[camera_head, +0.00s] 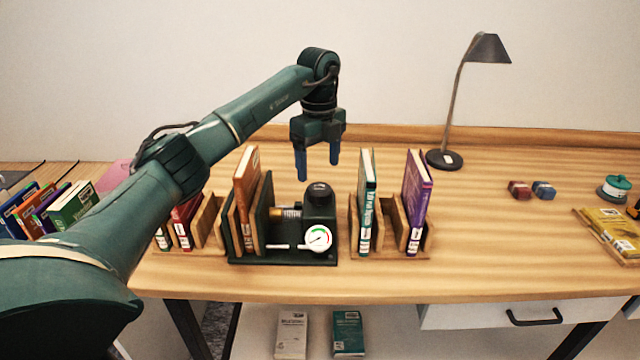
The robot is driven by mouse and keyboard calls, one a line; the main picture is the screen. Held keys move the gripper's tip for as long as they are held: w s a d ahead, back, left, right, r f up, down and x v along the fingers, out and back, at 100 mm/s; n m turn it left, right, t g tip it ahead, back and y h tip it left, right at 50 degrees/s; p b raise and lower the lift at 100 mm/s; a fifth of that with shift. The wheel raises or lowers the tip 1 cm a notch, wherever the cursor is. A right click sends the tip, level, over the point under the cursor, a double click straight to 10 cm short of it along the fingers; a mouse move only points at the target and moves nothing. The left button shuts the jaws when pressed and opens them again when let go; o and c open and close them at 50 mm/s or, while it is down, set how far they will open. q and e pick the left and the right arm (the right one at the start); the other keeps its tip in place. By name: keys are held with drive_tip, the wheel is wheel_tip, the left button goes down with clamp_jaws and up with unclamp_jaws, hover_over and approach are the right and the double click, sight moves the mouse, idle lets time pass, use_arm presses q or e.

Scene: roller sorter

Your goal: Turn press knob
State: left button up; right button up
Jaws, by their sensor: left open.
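The press (287,258) is a dark green device on the desk with a wooden plate at its left, a brass-coloured cylinder and a white dial gauge (318,238). A dark rounded knob (319,190) tops its block. An orange book (246,190) stands upright at its left side. My left gripper (318,172) is open and empty, pointing down above and behind the knob, apart from it as far as I can tell. My right gripper does not show.
Wooden racks with upright books stand on both sides of the press, including a teal book (367,205) and a purple book (417,200). A black lamp (444,159) stands behind. The desk right of the racks is mostly clear up to two small blocks (531,190).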

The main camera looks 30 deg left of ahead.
sight(319, 188)
use_arm(q)
wheel_tip(319, 188, down, 7)
drive_tip(key=shift+r+p, duration=0.15)
drive_tip(key=shift+p, duration=0.2)
drive_tip(key=c, duration=1)
drive_tip(key=shift+o, duration=0.2)
drive_tip(key=shift+r+m, duration=0.1)
drive_tip(key=shift+m, duration=0.3)
